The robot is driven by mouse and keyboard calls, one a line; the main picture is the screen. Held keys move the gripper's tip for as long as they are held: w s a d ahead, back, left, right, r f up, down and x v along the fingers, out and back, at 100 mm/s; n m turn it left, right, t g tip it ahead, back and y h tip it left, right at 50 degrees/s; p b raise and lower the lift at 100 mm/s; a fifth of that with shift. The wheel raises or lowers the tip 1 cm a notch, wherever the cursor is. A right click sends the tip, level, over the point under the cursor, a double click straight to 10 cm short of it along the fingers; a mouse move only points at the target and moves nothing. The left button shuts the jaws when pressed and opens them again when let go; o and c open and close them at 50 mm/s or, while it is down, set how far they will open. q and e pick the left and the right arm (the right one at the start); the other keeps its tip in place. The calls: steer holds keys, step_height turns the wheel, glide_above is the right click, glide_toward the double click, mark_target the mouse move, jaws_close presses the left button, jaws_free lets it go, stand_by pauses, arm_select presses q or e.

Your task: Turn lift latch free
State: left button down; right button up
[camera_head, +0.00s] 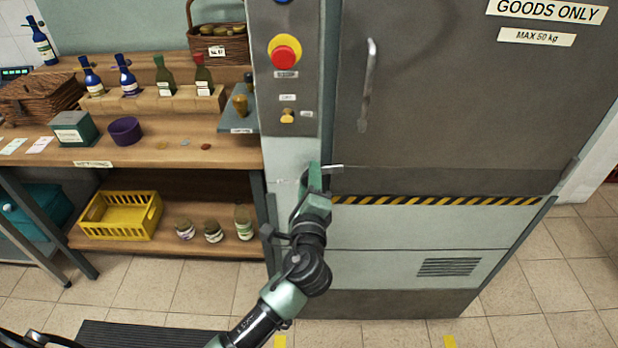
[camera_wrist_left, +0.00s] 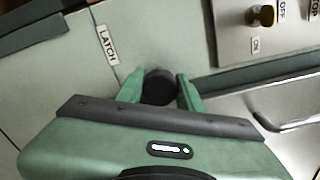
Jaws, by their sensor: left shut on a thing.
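The lift latch shows as a dark round knob (camera_wrist_left: 160,86) in the left wrist view, beside a small "LATCH" label (camera_wrist_left: 107,45). My left gripper (camera_wrist_left: 160,90) has its two green fingers on either side of the knob and is shut on it. In the head view my left gripper (camera_head: 316,180) reaches the left frame of the goods lift, below the button panel, and hides most of the latch. A thin light bar (camera_head: 332,167) sticks out to the right by the fingertips. My right gripper is not in view.
The grey lift door (camera_head: 450,110) has a vertical handle (camera_head: 368,85) and a striped edge (camera_head: 440,201) below. A panel holds a red button (camera_head: 285,54) and a brass knob (camera_head: 287,116). Left stands a wooden shelf (camera_head: 200,155) with bottles and a yellow crate (camera_head: 121,215). The floor (camera_head: 540,290) at right is clear.

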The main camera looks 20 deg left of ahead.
arm_select(q)
steer(key=shift+d+f, duration=0.25)
steer(key=shift+f, duration=0.2)
steer(key=c, duration=1)
jaws_free()
steer(key=shift+o, duration=0.4)
steer(key=shift+r, duration=0.2)
steer(key=b+v, duration=0.1)
steer(key=v, duration=0.6)
steer(key=shift+s, duration=0.4)
steer(key=shift+d+r, duration=0.1)
steer(key=shift+d, duration=0.05)
